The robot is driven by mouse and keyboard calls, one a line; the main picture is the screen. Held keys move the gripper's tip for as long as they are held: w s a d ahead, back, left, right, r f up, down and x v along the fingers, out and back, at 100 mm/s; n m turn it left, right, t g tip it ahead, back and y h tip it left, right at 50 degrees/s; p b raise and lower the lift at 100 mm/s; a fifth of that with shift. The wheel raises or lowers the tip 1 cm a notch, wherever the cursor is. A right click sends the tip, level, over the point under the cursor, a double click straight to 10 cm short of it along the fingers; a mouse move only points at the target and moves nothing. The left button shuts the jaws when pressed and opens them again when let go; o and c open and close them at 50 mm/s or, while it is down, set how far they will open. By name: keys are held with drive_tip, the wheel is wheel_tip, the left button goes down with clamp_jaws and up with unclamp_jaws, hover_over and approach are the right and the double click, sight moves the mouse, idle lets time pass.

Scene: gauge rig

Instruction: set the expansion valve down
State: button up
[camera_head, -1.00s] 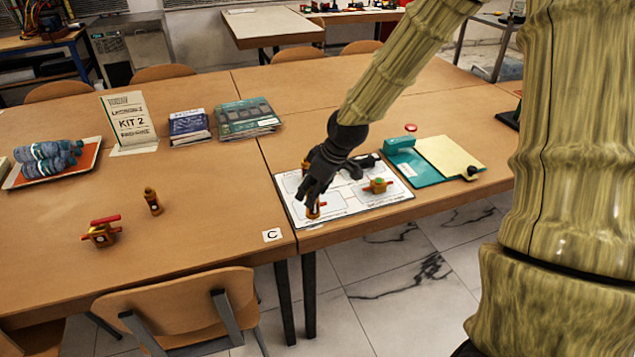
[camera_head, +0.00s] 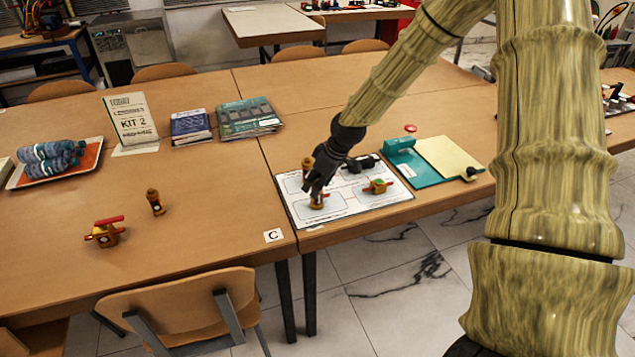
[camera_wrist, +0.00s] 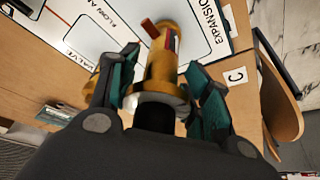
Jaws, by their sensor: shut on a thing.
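The expansion valve (camera_head: 317,202) is a small brass piece with a red part. It is over the lower left box of the white labelled board (camera_head: 345,209), on it or just above; I cannot tell which. My gripper (camera_head: 317,189) comes down from above and is shut on the valve. In the wrist view, the brass valve (camera_wrist: 162,65) sits between the teal-padded fingers of my gripper (camera_wrist: 160,88), its red part toward the board. The board's printed word "EXPANSION" shows beside it. The fingers hide part of the valve.
Two brass fittings stand on the left table.

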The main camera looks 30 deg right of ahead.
drive_tip(key=shift+f, duration=0.2)
drive_tip(key=o, duration=1.2)
drive_tip(key=shift+r, duration=0.1)
drive_tip(key=shift+v, duration=6.05)
drive_tip(key=shift+a, duration=0.1)
